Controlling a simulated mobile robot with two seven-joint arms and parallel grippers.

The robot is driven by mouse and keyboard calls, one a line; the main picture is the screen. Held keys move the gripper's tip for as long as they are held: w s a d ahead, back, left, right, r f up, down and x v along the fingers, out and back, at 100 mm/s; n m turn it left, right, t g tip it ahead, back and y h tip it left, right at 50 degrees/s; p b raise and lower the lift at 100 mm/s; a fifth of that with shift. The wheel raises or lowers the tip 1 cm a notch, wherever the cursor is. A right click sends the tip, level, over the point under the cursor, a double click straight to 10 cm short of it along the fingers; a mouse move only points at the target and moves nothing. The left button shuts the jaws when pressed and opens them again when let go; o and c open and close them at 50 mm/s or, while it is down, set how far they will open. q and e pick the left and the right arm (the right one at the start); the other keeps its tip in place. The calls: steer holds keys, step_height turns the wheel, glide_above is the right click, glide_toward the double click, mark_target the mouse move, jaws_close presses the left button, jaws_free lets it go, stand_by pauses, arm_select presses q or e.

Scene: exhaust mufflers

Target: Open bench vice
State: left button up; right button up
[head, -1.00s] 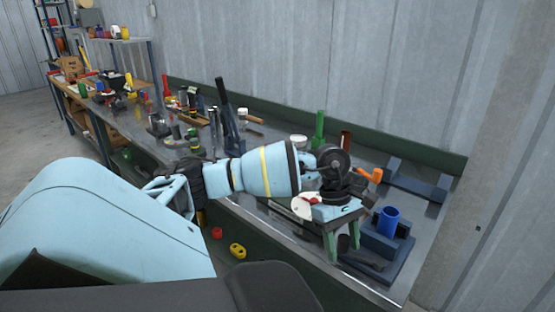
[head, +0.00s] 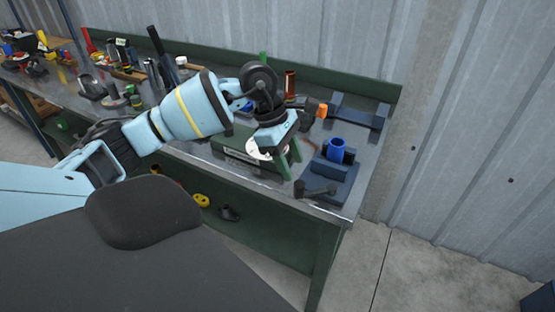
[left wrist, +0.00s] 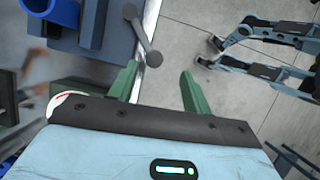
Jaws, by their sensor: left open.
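The dark blue bench vice (head: 335,180) sits at the right end of the workbench, with a bright blue cylinder (head: 336,149) on it. Its dark grey handle bar with knobbed ends (head: 317,190) lies at the front edge. The vice also shows at the upper left of the left wrist view (left wrist: 98,30), with the handle (left wrist: 144,36) beyond the fingertips. My left gripper (head: 288,168) has green fingers, open and empty, just left of the handle and apart from it. The fingers show spread in the left wrist view (left wrist: 159,82). My right gripper is not seen.
The metal workbench top (head: 200,147) carries several tools to the left. An orange-tipped object (head: 322,110) and a dark blue frame (head: 358,112) lie behind the vice. A corrugated wall stands behind. Concrete floor (head: 390,245) is clear to the right.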

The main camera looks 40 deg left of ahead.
arm_select(q)
steer(key=s+d+f+n+h, duration=0.2)
steer(key=s+d+n+h, duration=0.15)
steer(key=d+h, duration=0.45)
steer(key=s+d+f+n+h, duration=0.15)
steer(key=d+n+h, duration=0.25)
steer(key=d, duration=0.7)
steer(key=s+a+f+m+t+y, duration=0.2)
steer(key=f+m, duration=0.5)
steer(key=m, duration=0.4)
steer(key=s+a+f+m+t+y+p, duration=0.1)
steer(key=s+f+m+t+y, duration=0.4)
steer(key=m, duration=0.7)
steer(key=s+a+f+m+t+y+p, duration=0.1)
steer(key=s+a+f+m+t+y, duration=0.2)
steer(key=s+f+m+y, duration=0.3)
steer(key=shift+s+a+f+m+t, duration=0.2)
steer(key=shift+f+m+t, duration=0.4)
steer(key=shift+f+m, duration=1.75)
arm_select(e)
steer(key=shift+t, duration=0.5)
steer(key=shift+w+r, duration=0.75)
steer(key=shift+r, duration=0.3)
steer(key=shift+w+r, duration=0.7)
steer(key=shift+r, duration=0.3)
arm_select(q)
steer(key=shift+d+r+m, duration=0.1)
steer(key=shift+r+m, duration=0.7)
steer(key=shift+c, duration=0.3)
